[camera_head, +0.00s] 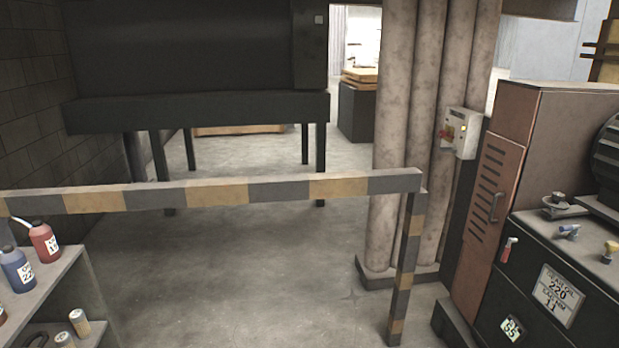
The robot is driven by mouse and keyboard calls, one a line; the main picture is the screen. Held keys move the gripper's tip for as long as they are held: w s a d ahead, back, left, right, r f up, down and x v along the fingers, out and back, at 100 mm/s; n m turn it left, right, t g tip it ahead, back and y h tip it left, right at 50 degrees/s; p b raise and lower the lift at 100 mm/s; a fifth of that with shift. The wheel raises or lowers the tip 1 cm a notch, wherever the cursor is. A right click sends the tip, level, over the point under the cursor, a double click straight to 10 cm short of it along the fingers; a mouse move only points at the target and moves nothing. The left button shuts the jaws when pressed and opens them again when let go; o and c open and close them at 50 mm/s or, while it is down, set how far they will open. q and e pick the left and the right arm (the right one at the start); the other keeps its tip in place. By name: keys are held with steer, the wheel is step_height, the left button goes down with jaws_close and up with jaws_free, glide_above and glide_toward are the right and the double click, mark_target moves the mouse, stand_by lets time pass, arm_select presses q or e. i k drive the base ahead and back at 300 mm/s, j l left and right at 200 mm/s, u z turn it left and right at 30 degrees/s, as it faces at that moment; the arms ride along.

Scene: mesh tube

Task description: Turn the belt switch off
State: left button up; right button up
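A small pale switch box (463,126) is fixed to the front of the wide column at the right of the middle. A red switch handle (447,134) with a bit of yellow sticks out on its left side. I cannot tell from here which position the handle is in. Nothing covers the box. Neither of my grippers is in view.
A yellow-and-grey striped barrier (280,191) crosses the floor in front, ending at a post (404,270). A brown cabinet (497,190) and a dark machine (560,270) stand right. A shelf with bottles (60,290) stands left. Grey floor lies open beyond the barrier.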

mark_target(443, 133)
steer(key=i+j, duration=0.1)
steer(key=i, duration=1.3)
steer(key=i+z, duration=0.3)
steer(key=i, duration=0.3)
steer(key=i+j+z, duration=0.2)
steer(key=i+z, duration=0.15)
steer(key=i, duration=0.2)
steer(key=i+z, duration=0.65)
steer(key=i+j+z, duration=0.2)
steer(key=z, duration=0.15)
